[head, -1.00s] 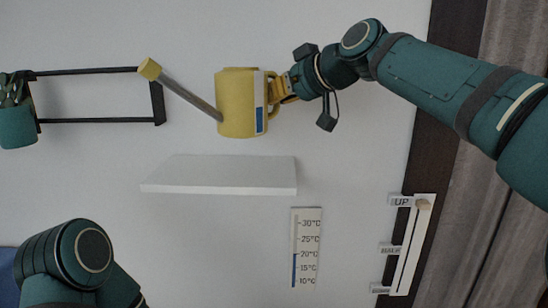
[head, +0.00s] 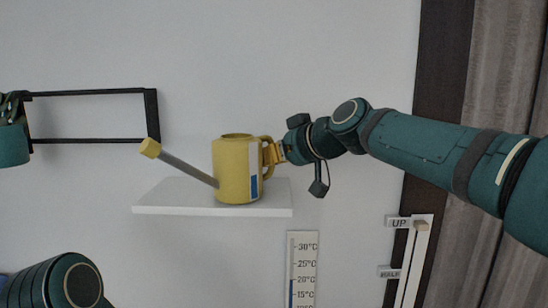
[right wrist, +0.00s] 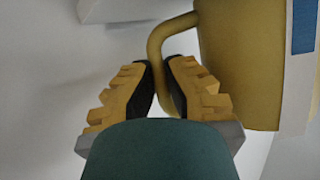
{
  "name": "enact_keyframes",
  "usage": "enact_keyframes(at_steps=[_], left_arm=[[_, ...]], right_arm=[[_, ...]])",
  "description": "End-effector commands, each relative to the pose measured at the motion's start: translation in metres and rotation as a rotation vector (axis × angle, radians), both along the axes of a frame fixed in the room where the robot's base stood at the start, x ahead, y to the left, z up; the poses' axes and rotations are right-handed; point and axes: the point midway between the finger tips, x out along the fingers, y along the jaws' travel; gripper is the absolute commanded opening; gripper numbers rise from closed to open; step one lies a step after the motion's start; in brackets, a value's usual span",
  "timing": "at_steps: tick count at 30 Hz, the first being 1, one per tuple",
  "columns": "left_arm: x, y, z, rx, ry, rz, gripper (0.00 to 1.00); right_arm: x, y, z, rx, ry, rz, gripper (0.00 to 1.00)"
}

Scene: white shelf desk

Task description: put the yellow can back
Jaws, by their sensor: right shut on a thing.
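The yellow can (head: 232,172) is a watering can with a grey spout ending in a yellow tip at the left and a handle at the right. It is upright at the white shelf (head: 160,198), its base over the shelf's top; I cannot tell whether it touches. My right gripper (head: 272,153) is shut on the can's handle. In the right wrist view, the right gripper's fingers (right wrist: 161,88) close around the yellow handle, beside the can's body (right wrist: 240,60). My left gripper is out of view; only part of my left arm shows at the lower left.
A black wall frame (head: 150,105) with a plant in a teal pot (head: 14,147) is at the left. A thermometer strip (head: 302,265) hangs below the shelf. A slider panel marked UP (head: 412,250) is at the lower right. The shelf's left part is bare.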

Motion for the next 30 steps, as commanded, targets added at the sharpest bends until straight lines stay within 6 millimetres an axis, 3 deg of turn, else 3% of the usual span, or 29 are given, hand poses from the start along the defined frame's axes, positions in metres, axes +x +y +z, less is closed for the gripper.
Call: enact_keyframes(at_steps=[3,4,5,6,16,30], left_arm=[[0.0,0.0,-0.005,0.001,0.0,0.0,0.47],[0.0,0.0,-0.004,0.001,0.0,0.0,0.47],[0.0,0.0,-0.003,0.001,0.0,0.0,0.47],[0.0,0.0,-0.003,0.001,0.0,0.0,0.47],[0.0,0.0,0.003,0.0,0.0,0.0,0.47],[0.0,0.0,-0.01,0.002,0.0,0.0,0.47]], right_arm=[[0.0,0.0,-0.003,0.002,-0.002,-0.002,0.0],[0.0,0.0,-0.003,-0.001,0.001,0.0,0.22],[0.0,0.0,-0.003,-0.001,0.001,0.0,0.33],[0.0,0.0,-0.003,-0.001,0.001,0.0,0.34],[0.0,0.0,0.002,0.0,0.001,0.001,0.34],[-0.054,-0.061,0.036,0.001,0.0,-0.001,0.34]])
